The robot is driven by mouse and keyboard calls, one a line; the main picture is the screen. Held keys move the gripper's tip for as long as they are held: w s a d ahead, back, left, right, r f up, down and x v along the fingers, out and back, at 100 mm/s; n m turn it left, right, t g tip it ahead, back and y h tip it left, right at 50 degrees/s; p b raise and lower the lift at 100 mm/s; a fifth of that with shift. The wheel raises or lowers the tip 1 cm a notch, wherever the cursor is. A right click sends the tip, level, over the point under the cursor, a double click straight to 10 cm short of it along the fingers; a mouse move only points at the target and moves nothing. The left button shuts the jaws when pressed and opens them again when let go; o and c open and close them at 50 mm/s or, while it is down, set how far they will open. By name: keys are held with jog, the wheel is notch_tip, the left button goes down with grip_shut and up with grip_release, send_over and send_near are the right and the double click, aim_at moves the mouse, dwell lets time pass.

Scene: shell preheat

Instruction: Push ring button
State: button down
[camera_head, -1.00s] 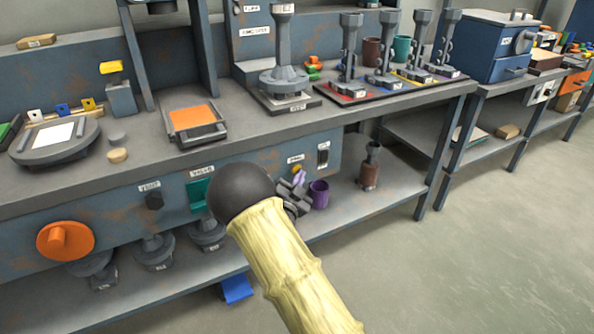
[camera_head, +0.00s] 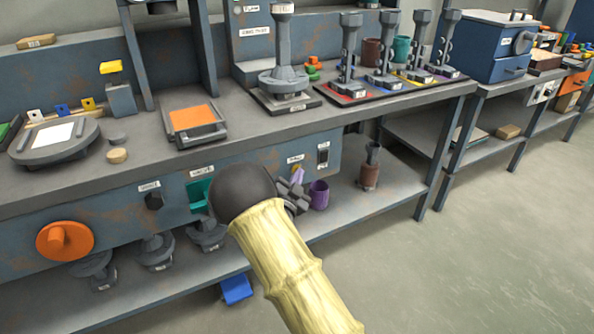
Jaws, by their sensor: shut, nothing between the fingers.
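A small yellow-orange button (camera_head: 296,167) sits on the blue-grey front panel below the bench top, under a small white label too blurred to read for certain. My gripper (camera_head: 297,177) is dark grey with a purplish tip and is shut and empty. It is just below the button in the picture and overlaps its lower part. I cannot tell whether it touches the button. My arm's black joint and pale yellow link hide part of the gripper.
A black switch (camera_head: 323,155) is right of the button. A teal part (camera_head: 198,194), a dark knob (camera_head: 154,200) and an orange knob (camera_head: 65,241) are left along the panel. A purple cup (camera_head: 319,195) and a brown container (camera_head: 370,168) stand on the lower shelf.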

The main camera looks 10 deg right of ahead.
jog(key=shift+s, duration=0.1)
jog(key=shift+s+d, duration=0.25)
jog(key=shift+s, duration=0.45)
jog(key=s, duration=0.1)
jog(key=s+d, duration=0.1)
jog(key=s, duration=0.1)
jog(key=s+b, duration=0.1)
jog(key=shift+s+d, duration=0.3)
jog(key=shift+s, duration=0.05)
dwell(0.8)
